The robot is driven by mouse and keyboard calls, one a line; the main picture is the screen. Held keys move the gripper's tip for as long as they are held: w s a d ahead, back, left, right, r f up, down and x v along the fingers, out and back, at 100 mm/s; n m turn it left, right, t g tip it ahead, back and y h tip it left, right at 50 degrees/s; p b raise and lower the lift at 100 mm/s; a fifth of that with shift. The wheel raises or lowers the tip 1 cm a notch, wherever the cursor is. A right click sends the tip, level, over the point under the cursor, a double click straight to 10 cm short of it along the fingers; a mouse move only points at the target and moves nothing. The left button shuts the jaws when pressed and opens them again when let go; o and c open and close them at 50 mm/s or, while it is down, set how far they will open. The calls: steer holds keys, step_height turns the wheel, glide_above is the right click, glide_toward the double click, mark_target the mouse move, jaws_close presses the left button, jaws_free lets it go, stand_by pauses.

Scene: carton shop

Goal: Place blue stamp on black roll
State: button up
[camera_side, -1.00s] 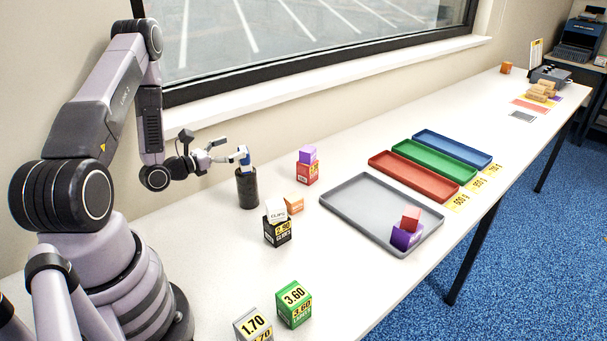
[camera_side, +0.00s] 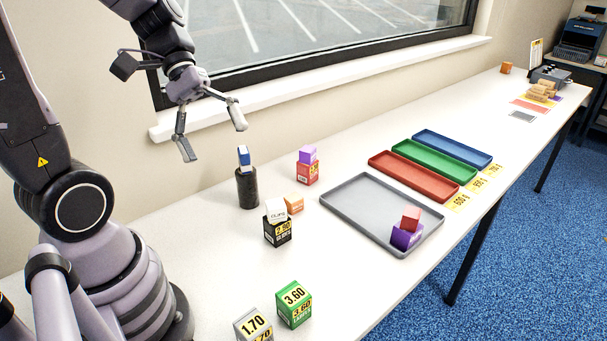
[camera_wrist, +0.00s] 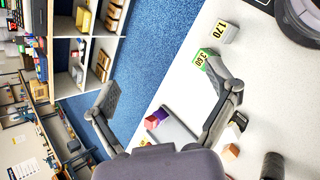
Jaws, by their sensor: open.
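The blue stamp (camera_side: 244,158), blue with a white part, stands upright on top of the black roll (camera_side: 247,188). The black roll is an upright dark cylinder on the white table, near the wall. My gripper (camera_side: 213,141) is open and empty, above and to the left of the stamp and apart from it. In the wrist view my gripper's two fingers (camera_wrist: 168,95) are spread wide with nothing between them. The black roll shows only partly at the bottom edge of the wrist view (camera_wrist: 272,165); the stamp is not visible there.
A red box with a purple block (camera_side: 307,170) stands right of the roll. A black box with a white block (camera_side: 277,229) and an orange block (camera_side: 293,203) stand in front. A grey tray (camera_side: 350,215) holds a purple and a red block. Red, green and blue trays (camera_side: 415,133) lie beyond.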

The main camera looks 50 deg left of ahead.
steer(key=s+a+r+m+t+y, duration=0.3)
steer(key=a+r+m+t+y, duration=0.2)
steer(key=a+m+y, duration=0.2)
steer(key=shift+s+m+t+y, duration=0.3)
steer(key=shift+s+y, duration=0.1)
steer(key=shift+y, duration=0.4)
stand_by(0.4)
